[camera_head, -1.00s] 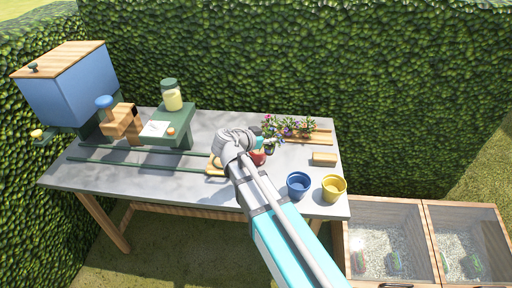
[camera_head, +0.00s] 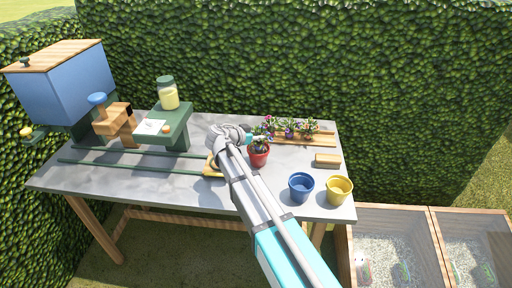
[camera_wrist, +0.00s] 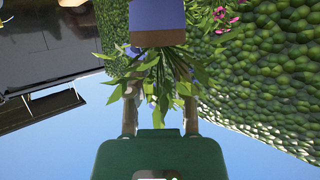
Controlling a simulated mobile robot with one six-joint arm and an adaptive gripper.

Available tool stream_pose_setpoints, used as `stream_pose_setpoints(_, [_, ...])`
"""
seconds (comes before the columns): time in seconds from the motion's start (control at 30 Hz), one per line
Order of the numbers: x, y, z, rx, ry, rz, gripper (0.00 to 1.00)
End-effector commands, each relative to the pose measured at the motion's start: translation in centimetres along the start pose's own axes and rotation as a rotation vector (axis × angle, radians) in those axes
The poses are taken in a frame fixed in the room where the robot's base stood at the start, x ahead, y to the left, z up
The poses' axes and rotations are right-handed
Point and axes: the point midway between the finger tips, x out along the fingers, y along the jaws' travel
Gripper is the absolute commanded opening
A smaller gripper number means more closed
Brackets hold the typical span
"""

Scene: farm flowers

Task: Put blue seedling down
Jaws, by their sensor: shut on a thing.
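The blue seedling shows in the wrist view as green leaves (camera_wrist: 160,75) below a blue root plug (camera_wrist: 158,14) with a brown band, in a picture that looks upside down. My gripper (camera_wrist: 160,100) is shut on its leafy part, one finger on each side. In the head view my gripper (camera_head: 249,138) is by the seedling's leaves (camera_head: 262,143), right at the red pot (camera_head: 258,158). The plug is hidden there, so I cannot tell whether it is in or behind the red pot. A blue pot (camera_head: 301,187) stands in front to the right.
A yellow pot (camera_head: 339,190) is beside the blue pot. A wooden rack (camera_head: 320,142) with flowering seedlings (camera_head: 290,127) is behind, and a wooden block (camera_head: 327,160) lies to the right. A green stand with a jar (camera_head: 167,93) is at left. The grey tabletop (camera_head: 120,178) is clear at front left.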

Motion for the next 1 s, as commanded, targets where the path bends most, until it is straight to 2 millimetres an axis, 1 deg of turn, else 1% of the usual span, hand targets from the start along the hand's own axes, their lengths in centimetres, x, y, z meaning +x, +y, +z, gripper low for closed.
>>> stream_pose_setpoints(0.47, [0.2,-0.3,0.3,0.000,0.000,-0.001,0.00])
stream_pose_setpoints(0.63, [0.8,-1.1,1.2,0.000,0.000,-0.001,0.00])
stream_pose_setpoints(0.8, [1.4,-0.9,2.6,0.000,0.000,-0.001,0.00])
stream_pose_setpoints(1.0, [1.8,-0.9,3.7,0.000,0.000,-0.001,0.00])
